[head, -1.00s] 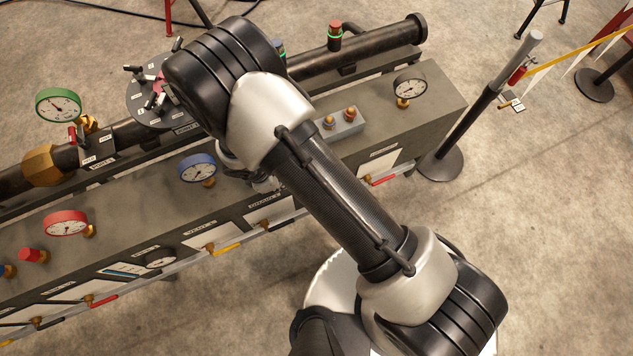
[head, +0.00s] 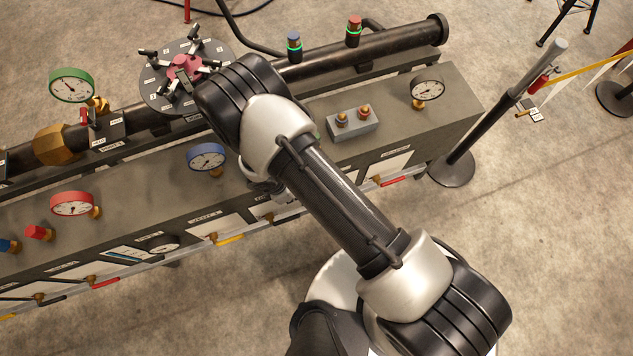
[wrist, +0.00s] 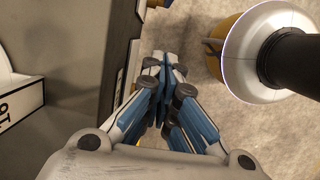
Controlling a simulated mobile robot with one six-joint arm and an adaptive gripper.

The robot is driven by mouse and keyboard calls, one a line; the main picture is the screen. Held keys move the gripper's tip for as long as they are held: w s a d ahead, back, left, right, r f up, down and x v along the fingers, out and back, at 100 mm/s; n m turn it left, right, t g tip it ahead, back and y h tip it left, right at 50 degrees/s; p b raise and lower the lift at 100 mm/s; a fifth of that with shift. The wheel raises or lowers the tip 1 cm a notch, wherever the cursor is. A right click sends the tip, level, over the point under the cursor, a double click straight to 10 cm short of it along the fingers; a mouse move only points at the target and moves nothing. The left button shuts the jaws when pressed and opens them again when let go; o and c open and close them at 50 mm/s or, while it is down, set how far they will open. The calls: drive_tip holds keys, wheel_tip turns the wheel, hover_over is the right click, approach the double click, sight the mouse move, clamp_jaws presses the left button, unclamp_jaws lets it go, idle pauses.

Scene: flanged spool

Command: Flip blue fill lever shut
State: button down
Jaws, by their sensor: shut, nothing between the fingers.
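My gripper shows in the wrist view (wrist: 165,62), its blue-and-grey fingers drawn together and empty. It is beside the grey face of the bench, over the floor, apart from any lever that I can make out. No blue fill lever can be picked out for certain. A small blue part (head: 8,245) is cut by the left edge of the head view, and I cannot tell if it is a lever.
The long grey bench (head: 450,95) carries a blue gauge (head: 206,157), a red gauge (head: 72,203) and a button box (head: 353,123). Yellow (head: 229,239) and red levers (head: 392,181) line its front. A post (head: 470,130) stands at its right end. Floor in front is clear.

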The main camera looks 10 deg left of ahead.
drive_tip(key=w+d+b+x, duration=0.1)
drive_tip(key=b+x, duration=0.1)
drive_tip(key=x, duration=0.6)
drive_tip(key=w+d+r+b+x, duration=0.1)
drive_tip(key=d+b+x, duration=0.1)
drive_tip(key=x, duration=0.6)
drive_tip(key=shift+d+f+b, duration=0.2)
drive_tip(key=shift+b, duration=0.15)
